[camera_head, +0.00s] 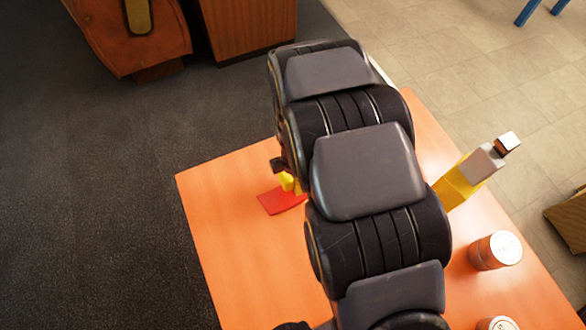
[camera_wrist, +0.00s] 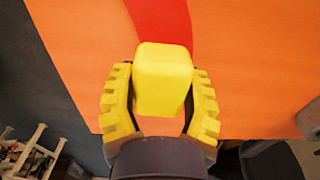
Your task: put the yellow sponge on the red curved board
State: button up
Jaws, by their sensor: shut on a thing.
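The yellow sponge (camera_wrist: 163,78) is a block held between the two yellow ribbed fingers of my gripper (camera_wrist: 160,92) in the wrist view. My gripper is shut on it. The red curved board (camera_wrist: 158,20) lies on the orange table just beyond the sponge, which covers part of it in this view. In the head view, the red board (camera_head: 280,203) is near the table's left edge, partly hidden by my arm. Small yellow parts at my gripper (camera_head: 288,183) show just above the board. I cannot tell whether the sponge touches it.
The orange table (camera_head: 235,250) is bare around the board's left and front. A yellow bottle-like object (camera_head: 456,186) with a grey top stands to the right of my arm. Cans (camera_head: 495,250) stand at the right front. My arm hides the table's middle.

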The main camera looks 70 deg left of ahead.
aim_at(291, 183)
jog(key=shift+s+f, duration=0.25)
jog(key=shift+s, duration=0.05)
jog(key=shift+f, duration=1.3)
jog(key=shift+f, duration=0.1)
jog(key=o, duration=1.1)
jog(key=shift+c, duration=0.2)
